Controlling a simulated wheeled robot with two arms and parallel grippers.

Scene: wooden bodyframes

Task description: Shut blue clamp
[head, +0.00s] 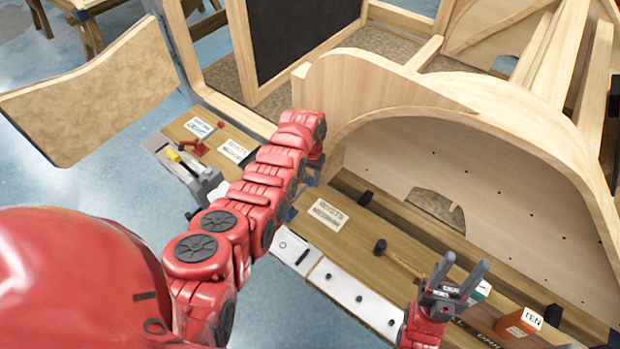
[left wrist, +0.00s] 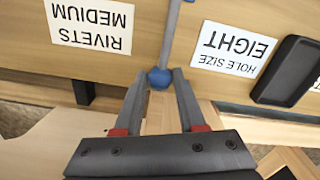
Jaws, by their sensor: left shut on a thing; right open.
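The blue clamp's grey lever ends in a round blue knob (left wrist: 160,78), which shows in the left wrist view. My left gripper (left wrist: 161,73) has its two fingers on either side of this knob and is shut on it. In the head view my left arm's red links cover most of the clamp and that gripper; only small blue and grey bits show by the arm's end. My right gripper (head: 458,281) is open and empty, its fingers pointing up, above the workbench's right part.
Labels reading RIVETS MEDIUM (left wrist: 92,20) and HOLE SIZE EIGHT (left wrist: 233,48) flank the lever, with a dark tray (left wrist: 288,70) beside. On the bench are a hammer (head: 397,259), an orange box (head: 518,322) and a red-handled clamp (head: 195,146). A curved wooden frame (head: 340,95) stands behind.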

